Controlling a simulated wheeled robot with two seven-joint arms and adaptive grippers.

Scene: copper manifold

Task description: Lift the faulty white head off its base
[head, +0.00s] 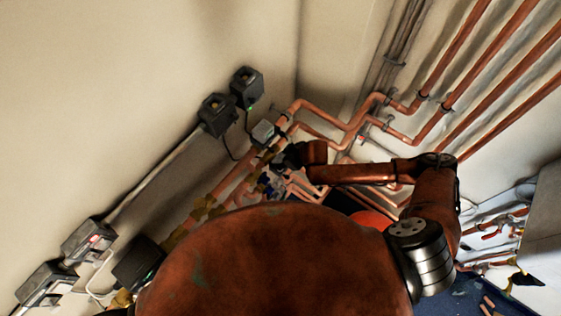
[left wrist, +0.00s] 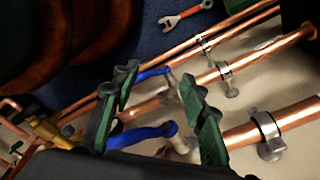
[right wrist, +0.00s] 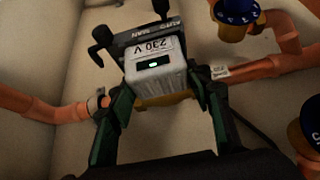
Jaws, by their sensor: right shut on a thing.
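The white head (right wrist: 158,76) is a pale box with an upside-down "230 V" label and a small lit green display. It sits between the two green-padded fingers of my right gripper (right wrist: 163,92), which is shut on it. Brass-coloured metal (right wrist: 165,100) shows just below the head; I cannot tell whether they touch. In the head view the white head (head: 263,132) is by the copper pipes, with my right gripper (head: 291,155) beside it. My left gripper (left wrist: 158,78) is open, its fingers apart around blue lever handles (left wrist: 147,133), with no clear grip on them.
Copper pipes (head: 345,125) run across the wall near my right arm. Dark wall boxes (head: 246,87) with cables are close by.

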